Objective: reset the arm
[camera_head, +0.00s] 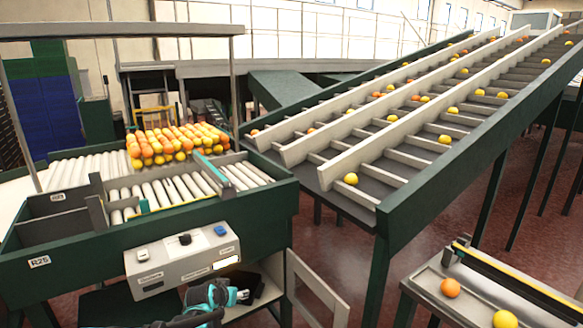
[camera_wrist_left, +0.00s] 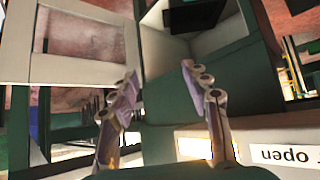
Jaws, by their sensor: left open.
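My left gripper (camera_head: 236,296) is at the bottom of the head view, just below the front of the grey control box (camera_head: 165,262). The left wrist view shows its two fingers (camera_wrist_left: 160,92) spread apart with nothing between them. In that view the fingers point towards a green-and-white cabinet (camera_wrist_left: 213,62) with a black object (camera_wrist_left: 193,14) inside it. A white-framed door (camera_wrist_left: 85,52) stands open beside it; it also shows in the head view (camera_head: 318,295). My right gripper does not show in either view.
A roller table (camera_head: 70,172) carries many oranges (camera_head: 175,144) at left. An inclined conveyor (camera_head: 420,175) with scattered oranges and yellow fruit rises to the right. A tray table (camera_head: 470,295) with two fruits stands at bottom right. Red floor (camera_head: 335,240) is clear between them.

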